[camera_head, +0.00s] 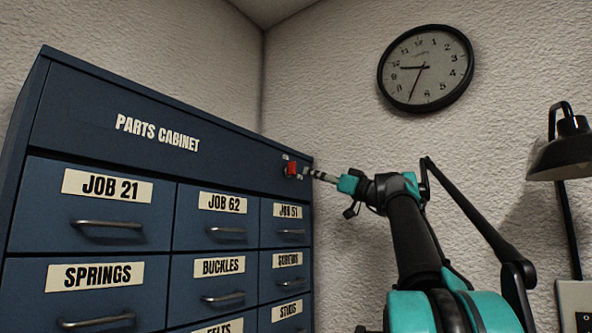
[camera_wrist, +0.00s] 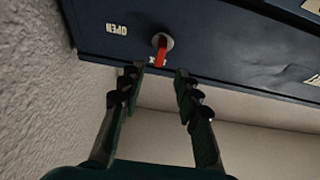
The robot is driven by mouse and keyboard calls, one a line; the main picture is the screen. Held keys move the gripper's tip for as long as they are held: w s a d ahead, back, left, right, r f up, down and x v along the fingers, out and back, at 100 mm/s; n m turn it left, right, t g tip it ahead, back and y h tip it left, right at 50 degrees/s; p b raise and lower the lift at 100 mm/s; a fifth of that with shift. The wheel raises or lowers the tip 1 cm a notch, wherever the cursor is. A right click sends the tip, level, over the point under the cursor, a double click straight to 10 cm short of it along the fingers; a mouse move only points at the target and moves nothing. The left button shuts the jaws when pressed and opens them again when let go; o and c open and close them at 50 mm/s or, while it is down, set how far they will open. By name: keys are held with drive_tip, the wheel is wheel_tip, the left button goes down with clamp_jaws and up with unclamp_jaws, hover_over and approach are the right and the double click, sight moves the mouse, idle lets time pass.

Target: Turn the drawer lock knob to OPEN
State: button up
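The lock knob (camera_head: 291,168) is small and red, at the upper right of the blue parts cabinet (camera_head: 80,110). In the wrist view the knob (camera_wrist: 161,50) is a red lever on a round grey mount, pointing down in the picture. An upside-down OPEN label (camera_wrist: 117,29) is left of it. Another label at the lever's end is mostly hidden; only a letter or so shows. My gripper (camera_wrist: 157,75) is open, its two fingertips apart on either side below the lever's end, with nothing between them. In the head view my gripper (camera_head: 318,175) is just right of the knob.
Labelled drawers with metal handles (camera_head: 107,223) fill the cabinet below the knob. A wall clock (camera_head: 426,68) hangs above my arm. A black lamp (camera_head: 563,150) stands at the right. The space between cabinet and lamp shows only wall and my arm.

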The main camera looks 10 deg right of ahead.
sight(295, 168)
drive_tip(key=x, duration=0.8)
clamp_jaws()
